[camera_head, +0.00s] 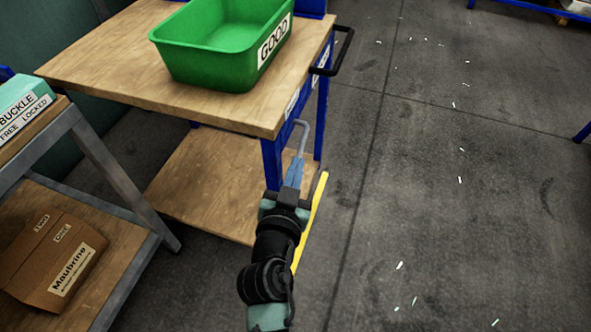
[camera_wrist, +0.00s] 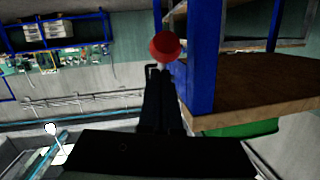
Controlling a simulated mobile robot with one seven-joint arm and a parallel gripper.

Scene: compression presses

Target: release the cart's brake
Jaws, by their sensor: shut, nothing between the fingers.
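The cart (camera_head: 110,52) has a wooden top and blue posts. In the wrist view its board (camera_wrist: 265,97) and a blue post (camera_wrist: 200,60) fill the right side. A red ball-shaped knob (camera_wrist: 166,46) shows just beyond my fingertips; whether they touch it is unclear. In the head view a grey bent rod (camera_head: 302,132) rises by the cart's near right post. I cannot tell whether it carries the red knob. My gripper (camera_head: 294,168) is shut and empty, beside that post below the top. It also shows in the wrist view (camera_wrist: 160,82).
A green bin (camera_head: 195,65) marked GOOD sits on the cart top. A black handle (camera_head: 343,50) sticks out at its right. A yellow bar (camera_head: 316,210) lies low beside the cart. A bench with a cardboard box (camera_head: 45,255) stands left. Floor to the right is mostly clear.

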